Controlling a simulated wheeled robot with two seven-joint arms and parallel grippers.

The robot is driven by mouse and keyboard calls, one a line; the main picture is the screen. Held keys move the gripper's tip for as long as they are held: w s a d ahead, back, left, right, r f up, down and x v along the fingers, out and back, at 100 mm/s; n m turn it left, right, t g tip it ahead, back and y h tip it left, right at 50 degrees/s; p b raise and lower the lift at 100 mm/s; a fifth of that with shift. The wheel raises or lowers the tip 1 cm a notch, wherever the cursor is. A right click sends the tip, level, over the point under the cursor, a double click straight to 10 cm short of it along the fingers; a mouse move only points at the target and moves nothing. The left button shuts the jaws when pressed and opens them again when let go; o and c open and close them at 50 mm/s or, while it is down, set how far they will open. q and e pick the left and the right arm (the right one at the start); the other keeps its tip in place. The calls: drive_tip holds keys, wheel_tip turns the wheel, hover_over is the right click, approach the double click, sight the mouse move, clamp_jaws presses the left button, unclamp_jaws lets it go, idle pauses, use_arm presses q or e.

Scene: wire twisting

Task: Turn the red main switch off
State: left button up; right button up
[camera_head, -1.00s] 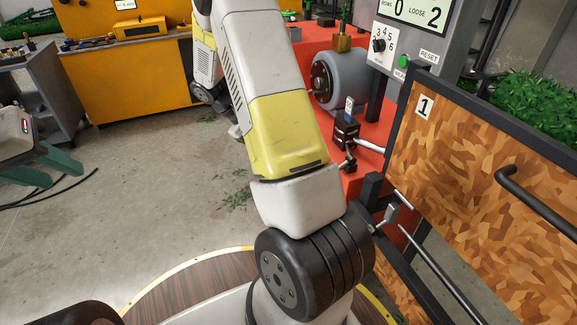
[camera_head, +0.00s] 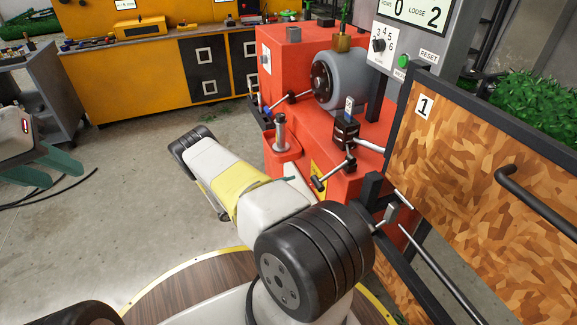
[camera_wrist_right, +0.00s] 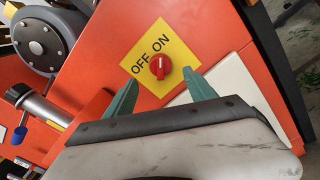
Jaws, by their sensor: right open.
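The red main switch (camera_wrist_right: 160,67) is a round knob on a yellow plate (camera_wrist_right: 178,84) marked OFF and ON. Its small pale mark points up towards ON in the right wrist view. My right gripper (camera_wrist_right: 161,77) is open, with its teal fingertips on either side of the knob and slightly below it in the picture. I see no contact. In the head view part of the yellow plate (camera_head: 319,172) shows on the red machine, and my right arm hides most of that gripper. My left gripper (camera_head: 66,176) is at the left edge, open and empty.
The red machine (camera_head: 285,75) carries a grey motor, a metal post and black levers near the switch. A wooden panel (camera_head: 470,160) marked 1 with a dark frame stands at the right. A yellow workbench (camera_head: 130,85) is behind; open floor lies left.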

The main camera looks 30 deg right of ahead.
sight(310, 184)
drive_tip(key=d, duration=0.5)
drive_tip(key=s+d, duration=0.1)
drive_tip(key=d, duration=0.1)
drive_tip(key=shift+d, duration=0.25)
drive_tip(key=c, duration=1.4)
